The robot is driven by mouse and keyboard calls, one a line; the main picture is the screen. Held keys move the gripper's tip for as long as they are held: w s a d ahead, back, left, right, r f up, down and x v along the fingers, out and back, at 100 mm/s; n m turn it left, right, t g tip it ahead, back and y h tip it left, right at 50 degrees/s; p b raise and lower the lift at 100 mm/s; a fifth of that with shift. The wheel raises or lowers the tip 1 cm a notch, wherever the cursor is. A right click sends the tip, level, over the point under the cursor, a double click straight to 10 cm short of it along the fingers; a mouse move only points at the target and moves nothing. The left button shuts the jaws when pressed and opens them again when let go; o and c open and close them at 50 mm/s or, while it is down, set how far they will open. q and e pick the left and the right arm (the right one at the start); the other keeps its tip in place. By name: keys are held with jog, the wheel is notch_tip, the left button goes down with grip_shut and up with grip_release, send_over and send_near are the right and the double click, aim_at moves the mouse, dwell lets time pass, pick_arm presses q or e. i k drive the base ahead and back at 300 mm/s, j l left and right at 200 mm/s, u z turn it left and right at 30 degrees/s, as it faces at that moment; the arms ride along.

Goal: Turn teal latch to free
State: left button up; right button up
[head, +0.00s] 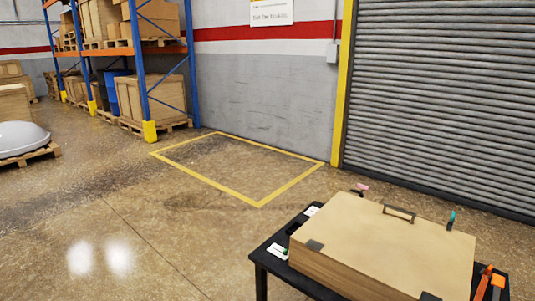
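A small upright teal piece (451,219), which looks like the teal latch, stands at the far right edge of a tan wooden box (385,240). It is too small to tell its exact setting. A small pink piece (362,187) on a dark mount is at the box's far left edge. A dark handle (399,213) is on the box near the far edge. The box looks closed and rests on a black table (262,256). Neither of my grippers shows in the head view.
Orange and black items (486,283) are at the table's right end. White cards (277,252) lie on its left side. A grey roller shutter (440,90) is behind. A yellow floor rectangle (258,204) is empty. Pallet racks (150,80) stand back left.

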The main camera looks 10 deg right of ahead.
aim_at(450, 223)
jog(key=z, duration=1.6)
jog(key=i+l, duration=0.6)
jog(key=i, duration=0.2)
